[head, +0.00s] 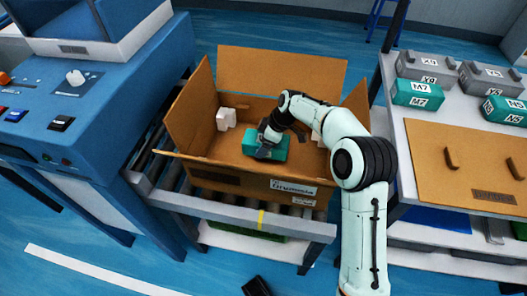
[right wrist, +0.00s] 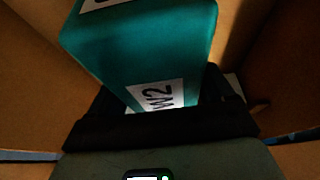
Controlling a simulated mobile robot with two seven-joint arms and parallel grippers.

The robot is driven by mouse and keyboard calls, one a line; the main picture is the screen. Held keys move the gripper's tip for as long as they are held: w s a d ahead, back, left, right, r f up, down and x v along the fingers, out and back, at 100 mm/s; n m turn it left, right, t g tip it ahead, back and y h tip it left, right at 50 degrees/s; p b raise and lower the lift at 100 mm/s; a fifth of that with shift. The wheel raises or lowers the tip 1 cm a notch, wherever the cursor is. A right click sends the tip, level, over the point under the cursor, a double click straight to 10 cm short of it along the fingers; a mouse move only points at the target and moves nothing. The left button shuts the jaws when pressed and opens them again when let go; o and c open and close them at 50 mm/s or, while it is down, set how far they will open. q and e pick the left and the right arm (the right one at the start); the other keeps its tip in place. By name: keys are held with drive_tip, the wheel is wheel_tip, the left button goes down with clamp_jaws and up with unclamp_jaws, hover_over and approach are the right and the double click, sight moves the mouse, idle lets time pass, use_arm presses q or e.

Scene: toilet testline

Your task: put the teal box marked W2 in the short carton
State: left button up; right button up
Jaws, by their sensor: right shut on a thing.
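The teal box marked W2 (head: 280,146) is inside the open brown carton (head: 228,180), low between its walls. In the right wrist view the teal box (right wrist: 150,45) fills the upper middle, with its W2 label facing the camera. My right gripper (head: 268,148) reaches down into the carton and is shut on the box. In the right wrist view the dark fingers are at the box's near end. Whether the box touches the carton floor is hard to tell. My left gripper is not in view.
White items (head: 226,119) sit in the carton, which stands flaps open on a roller conveyor (head: 240,205). A blue machine (head: 100,100) is at left. At right, a table holds teal boxes (head: 417,94), grey boxes (head: 427,66) and a brown handled panel (head: 470,160).

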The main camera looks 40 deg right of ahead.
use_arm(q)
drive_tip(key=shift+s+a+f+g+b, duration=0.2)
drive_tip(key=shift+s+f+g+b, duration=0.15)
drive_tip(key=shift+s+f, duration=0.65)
use_arm(e)
wheel_tip(320, 180, down, 4)
drive_tip(key=shift+f, duration=0.2)
drive_tip(key=shift+f, duration=0.1)
drive_tip(key=o, duration=1.1)
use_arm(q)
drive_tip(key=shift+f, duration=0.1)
use_arm(e)
drive_tip(key=shift+o, duration=0.2)
